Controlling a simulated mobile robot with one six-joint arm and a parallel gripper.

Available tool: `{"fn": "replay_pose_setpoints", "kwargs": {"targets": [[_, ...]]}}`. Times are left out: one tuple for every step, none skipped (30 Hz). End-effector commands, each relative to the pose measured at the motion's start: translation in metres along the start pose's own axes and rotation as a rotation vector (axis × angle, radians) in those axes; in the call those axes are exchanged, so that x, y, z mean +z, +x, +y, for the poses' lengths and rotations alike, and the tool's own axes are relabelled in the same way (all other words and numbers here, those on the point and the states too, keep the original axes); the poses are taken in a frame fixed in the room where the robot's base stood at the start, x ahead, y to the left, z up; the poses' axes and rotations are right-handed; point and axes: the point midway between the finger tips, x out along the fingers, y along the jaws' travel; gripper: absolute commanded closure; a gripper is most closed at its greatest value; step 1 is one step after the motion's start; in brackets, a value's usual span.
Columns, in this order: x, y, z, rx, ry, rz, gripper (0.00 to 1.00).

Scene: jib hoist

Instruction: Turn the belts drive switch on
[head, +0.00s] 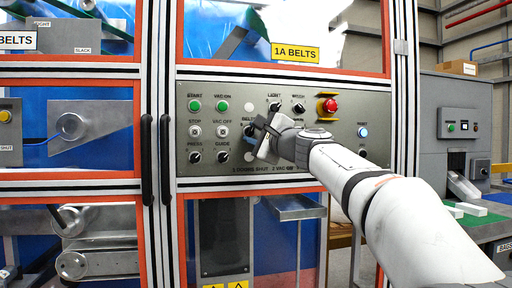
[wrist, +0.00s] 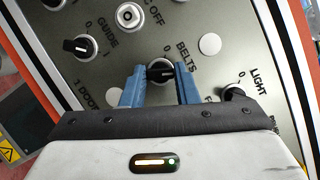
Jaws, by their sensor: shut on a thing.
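The belts drive switch (wrist: 160,71) is a black rotary knob in a silver ring, with the label BELTS beside it in the wrist view. My gripper (wrist: 161,87) has its two blue fingers on either side of this knob and is shut on it. I cannot tell for certain which position the knob points to. In the head view my gripper (head: 262,137) is at the middle of the grey control panel (head: 350,157) and hides most of the switch.
Close by are the LIGHT knob (wrist: 233,93), the GUIDE knob (wrist: 80,46) and the VAC OFF button (wrist: 128,16). A red emergency stop (head: 330,105) in a yellow guard sits at upper right of the panel. Black door handles (head: 165,158) stand out left of it.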

Motion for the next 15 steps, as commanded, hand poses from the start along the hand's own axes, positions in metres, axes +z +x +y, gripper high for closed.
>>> {"fn": "replay_pose_setpoints", "kwargs": {"targets": [[-0.0024,-0.0006,0.0063,-0.015,0.037,0.0,0.95],[-0.0025,-0.0005,0.0064,-0.025,0.061,0.0,0.95],[-0.0025,-0.0004,0.0065,-0.037,0.09,0.001,0.95],[-0.0023,-0.0003,0.0067,-0.045,0.112,0.0,0.95],[-0.0021,-0.0002,0.0067,-0.053,0.131,0.0,0.95],[-0.0019,-0.0001,0.0064,-0.064,0.158,0.0,0.95],[-0.0018,0.0,0.0064,-0.072,0.175,0.0,0.95],[-0.0015,0.0001,0.0063,-0.079,0.192,0.0,0.95],[-0.0013,0.0002,0.0061,-0.087,0.215,0.0,0.95],[-0.0014,0.0002,0.006,-0.094,0.229,0.0,0.95],[-0.0015,0.0003,0.006,-0.099,0.243,0.001,0.95],[-0.0015,0.0003,0.0059,-0.106,0.26,0.001,0.95],[-0.0014,0.0004,0.0057,-0.111,0.271,0.001,0.95],[-0.0013,0.0004,0.0056,-0.115,0.282,0.001,0.95],[-0.0012,0.0005,0.0053,-0.12,0.295,0.001,0.95]]}}
